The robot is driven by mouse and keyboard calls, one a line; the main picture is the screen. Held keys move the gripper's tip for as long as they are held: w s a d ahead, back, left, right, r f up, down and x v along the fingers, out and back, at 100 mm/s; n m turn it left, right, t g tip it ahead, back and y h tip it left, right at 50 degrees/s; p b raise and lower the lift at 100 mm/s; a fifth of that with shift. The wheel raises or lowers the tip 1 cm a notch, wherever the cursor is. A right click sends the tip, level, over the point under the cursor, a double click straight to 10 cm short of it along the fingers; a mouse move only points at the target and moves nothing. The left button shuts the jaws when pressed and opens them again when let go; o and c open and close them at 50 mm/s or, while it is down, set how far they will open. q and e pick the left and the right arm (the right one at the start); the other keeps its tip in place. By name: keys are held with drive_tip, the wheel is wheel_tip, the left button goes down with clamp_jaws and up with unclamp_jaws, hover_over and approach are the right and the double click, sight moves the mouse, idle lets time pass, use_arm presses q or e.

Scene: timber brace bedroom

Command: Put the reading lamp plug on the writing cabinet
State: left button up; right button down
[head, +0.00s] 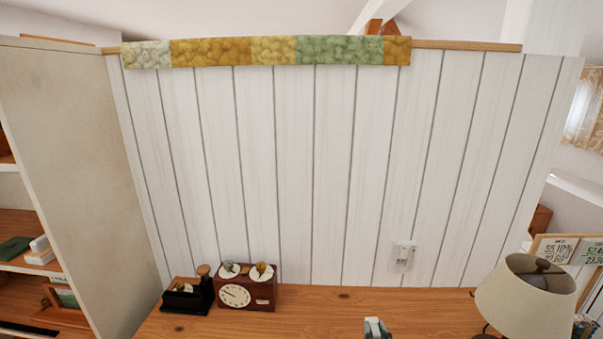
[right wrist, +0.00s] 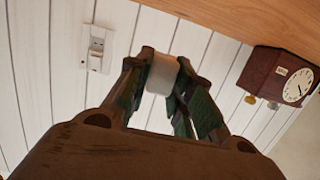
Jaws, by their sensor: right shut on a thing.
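My right gripper (head: 376,328) shows at the bottom edge of the head view, over the front part of the wooden cabinet top (head: 320,305). In the right wrist view my right gripper (right wrist: 165,85) is shut on a small white block, which I take to be the reading lamp plug (right wrist: 160,72). The plug sits between the fingertips, clear of the wall socket. I cannot tell its height above the top. The reading lamp (head: 527,296) with a cream shade stands at the right. Its cord is not visible. My left gripper is not in view.
A white wall socket (head: 403,256) is on the plank wall behind the top; it also shows in the right wrist view (right wrist: 97,48). A red-brown clock (head: 247,288) and a black box (head: 187,297) stand at the left. The middle of the top is clear.

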drive_tip(key=shift+f, duration=0.2)
drive_tip(key=shift+f+b, duration=0.65)
drive_tip(key=shift+f, duration=0.15)
drive_tip(key=shift+f+b, duration=0.55)
drive_tip(key=shift+f, duration=0.25)
idle(0.4)
